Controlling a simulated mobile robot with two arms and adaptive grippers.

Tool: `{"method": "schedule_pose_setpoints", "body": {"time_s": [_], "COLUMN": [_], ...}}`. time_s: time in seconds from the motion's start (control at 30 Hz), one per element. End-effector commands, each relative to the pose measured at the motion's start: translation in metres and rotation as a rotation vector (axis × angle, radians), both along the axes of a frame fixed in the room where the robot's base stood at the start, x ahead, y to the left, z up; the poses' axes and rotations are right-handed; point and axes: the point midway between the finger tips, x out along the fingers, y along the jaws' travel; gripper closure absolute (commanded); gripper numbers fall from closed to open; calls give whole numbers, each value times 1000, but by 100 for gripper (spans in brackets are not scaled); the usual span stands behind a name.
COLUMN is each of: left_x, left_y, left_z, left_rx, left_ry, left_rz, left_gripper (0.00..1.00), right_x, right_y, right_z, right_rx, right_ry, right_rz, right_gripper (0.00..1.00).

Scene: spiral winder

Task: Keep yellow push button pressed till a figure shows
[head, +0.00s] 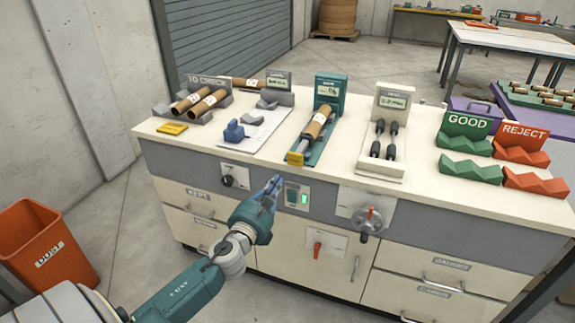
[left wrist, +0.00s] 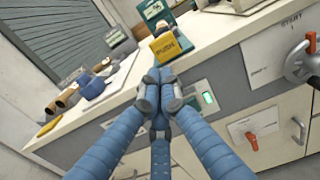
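The yellow push button (head: 295,158) sits at the front end of a teal gauge stand (head: 328,115) on the bench. It shows large in the left wrist view, marked PUSH (left wrist: 166,47). A cardboard tube (head: 318,122) lies on the stand, and a small display (head: 327,89) stands behind it, its reading too small to make out. My left gripper (head: 278,181) is in front of the bench, below the button. Its fingers come together with nothing between them (left wrist: 160,78), and appear apart from the button. My right gripper is not in view.
A panel with a green light (head: 304,198) is on the bench front, beside my left gripper. A crank wheel (head: 367,221) and an orange-red handle (head: 317,248) stick out farther right. A rack of tubes (head: 190,112) stands left, and green GOOD (head: 470,171) and red REJECT (head: 536,181) racks right.

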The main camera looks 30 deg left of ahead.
Motion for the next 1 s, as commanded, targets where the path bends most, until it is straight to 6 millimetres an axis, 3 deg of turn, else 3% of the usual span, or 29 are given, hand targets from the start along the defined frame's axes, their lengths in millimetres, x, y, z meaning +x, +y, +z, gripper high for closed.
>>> {"method": "schedule_pose_setpoints", "body": {"time_s": [0.2,0.4,0.6,1.0], "left_x": [48,79,92,96], "left_y": [11,19,22,23], "left_z": [2,1,0,0], "left_rx": [-1,-3,-2,-1], "left_ry": [-2,-1,0,0], "left_rz": [1,1,0,-1], "left_gripper": [100,100,100,100], "right_x": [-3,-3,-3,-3], "right_y": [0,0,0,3], "right_z": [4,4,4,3], "right_rx": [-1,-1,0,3], "right_ry": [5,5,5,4], "right_rz": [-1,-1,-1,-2], "right_gripper": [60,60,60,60]}}
